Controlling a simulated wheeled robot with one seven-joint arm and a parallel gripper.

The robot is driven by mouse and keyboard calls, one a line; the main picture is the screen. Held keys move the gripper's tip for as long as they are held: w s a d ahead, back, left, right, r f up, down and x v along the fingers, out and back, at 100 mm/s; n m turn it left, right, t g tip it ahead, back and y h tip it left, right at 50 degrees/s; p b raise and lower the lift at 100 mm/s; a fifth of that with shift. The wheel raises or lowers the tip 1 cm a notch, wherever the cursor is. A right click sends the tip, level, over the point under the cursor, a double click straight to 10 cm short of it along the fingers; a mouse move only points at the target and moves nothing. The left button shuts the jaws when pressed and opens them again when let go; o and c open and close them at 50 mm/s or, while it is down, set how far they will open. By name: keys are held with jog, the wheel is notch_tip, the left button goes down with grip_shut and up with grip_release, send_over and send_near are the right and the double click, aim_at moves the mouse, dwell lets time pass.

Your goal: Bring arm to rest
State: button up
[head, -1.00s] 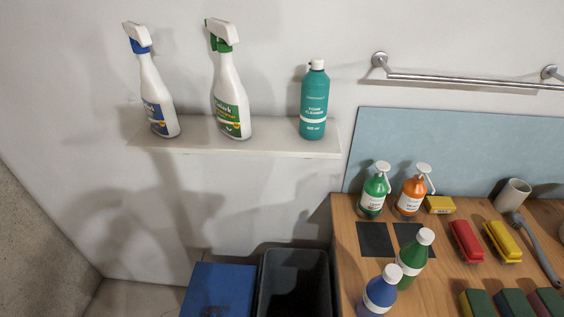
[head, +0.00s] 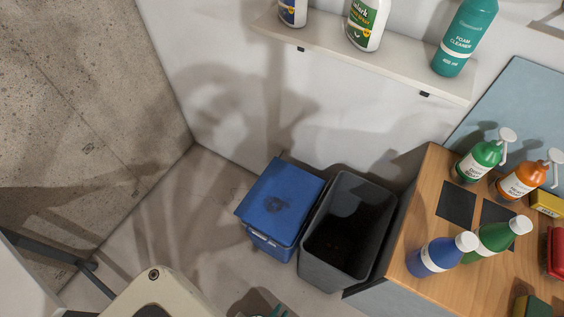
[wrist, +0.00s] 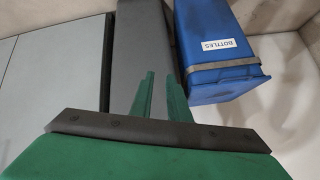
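My gripper (wrist: 160,96) shows in the wrist view as two green fingers with a gap between them and nothing held. Behind the fingers are the dark grey bin and the blue bin labelled BOTTLES. Part of my pale arm (head: 155,300) shows at lower left. The rest of the gripper is cut off below the picture.
A lidded blue bin (head: 280,195) and an open grey bin (head: 312,270) stand on the floor beside the wooden counter (head: 415,215). Blue (head: 435,257) and green (head: 495,238) bottles stand near its edge. A wall shelf (head: 400,78) holds several bottles. Floor left of the bins is clear.

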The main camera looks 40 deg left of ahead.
jog(key=w+d+r+t, duration=0.2)
jog(key=r, duration=0.7)
jog(key=w+d+r+n+t, duration=0.1)
jog(key=w+d+r+t, duration=0.1)
jog(key=r, duration=0.8)
jog(key=w+d+r+t+h, duration=0.1)
jog(key=d+r+t, duration=0.1)
jog(key=r, duration=0.8)
jog(key=shift+w+d+n+t, duration=0.2)
jog(key=shift+w+n+t, duration=0.1)
jog(key=shift+w+n, duration=0.1)
jog(key=shift+w+d, duration=0.1)
